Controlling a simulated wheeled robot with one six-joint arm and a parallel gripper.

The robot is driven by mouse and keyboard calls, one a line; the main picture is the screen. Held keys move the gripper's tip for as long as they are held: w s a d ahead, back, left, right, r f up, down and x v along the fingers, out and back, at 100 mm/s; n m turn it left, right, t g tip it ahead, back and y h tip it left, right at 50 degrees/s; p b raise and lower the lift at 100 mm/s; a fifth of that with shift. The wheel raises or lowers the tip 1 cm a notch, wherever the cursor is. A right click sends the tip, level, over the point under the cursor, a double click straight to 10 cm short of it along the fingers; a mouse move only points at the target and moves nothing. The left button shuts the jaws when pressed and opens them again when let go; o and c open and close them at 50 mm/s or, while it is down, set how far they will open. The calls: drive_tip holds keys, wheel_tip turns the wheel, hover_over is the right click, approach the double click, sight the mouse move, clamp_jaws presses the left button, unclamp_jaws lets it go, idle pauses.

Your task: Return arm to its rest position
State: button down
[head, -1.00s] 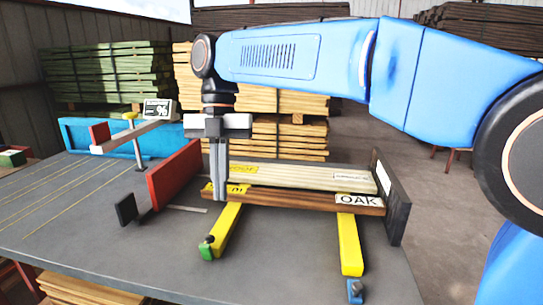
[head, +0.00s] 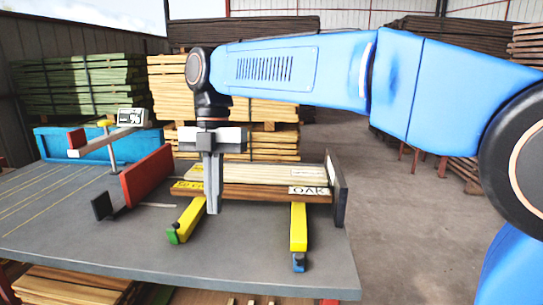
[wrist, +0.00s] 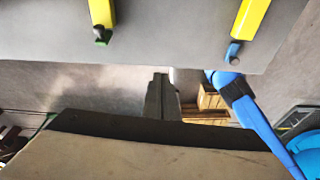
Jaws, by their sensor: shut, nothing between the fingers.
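My gripper (head: 213,208) points straight down in the head view, with its grey fingers together and nothing between them. It appears in front of the left part of a stack of boards in the picture. The lower brown board (head: 262,192) has an OAK label, and a paler board (head: 255,174) lies above it. In the wrist view my gripper (wrist: 160,78) shows as dark fingers near the table's front edge. My blue arm reaches across the top right of the head view.
Two yellow bars (head: 299,227) lie on the grey table (head: 150,237) under the boards. A red plate (head: 146,174) stands left of the boards, a dark plate (head: 338,190) right. A meter (head: 131,117) stands behind. Lumber stacks (head: 80,85) fill the back. Open floor lies right.

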drive_tip(key=s+d+f+m+t+y, duration=0.1)
drive_tip(key=d+f+m+t, duration=0.15)
drive_tip(key=d+m, duration=0.75)
drive_tip(key=s+d+f+m+t, duration=0.1)
drive_tip(key=d+f+m, duration=0.35)
drive_tip(key=d, duration=0.95)
drive_tip(key=s+d+f+m+t, duration=0.2)
drive_tip(key=s+d+f+m, duration=0.3)
drive_tip(key=d+m, duration=0.3)
drive_tip(key=s+d+f+m+t+h, duration=0.1)
drive_tip(key=s+d+f+m, duration=0.4)
drive_tip(key=m, duration=0.5)
drive_tip(key=d+f, duration=0.2)
drive_tip(key=d, duration=0.1)
drive_tip(key=shift+d+t, duration=0.15)
drive_tip(key=shift+t, duration=0.2)
drive_tip(key=c, duration=2.3)
unclamp_jaws()
drive_tip(key=shift+s+d+f+m, duration=0.2)
drive_tip(key=shift+f+m, duration=0.2)
drive_tip(key=shift+m, duration=0.15)
drive_tip(key=o, duration=0.6)
drive_tip(key=shift+s+f, duration=0.1)
drive_tip(key=shift+f, duration=0.05)
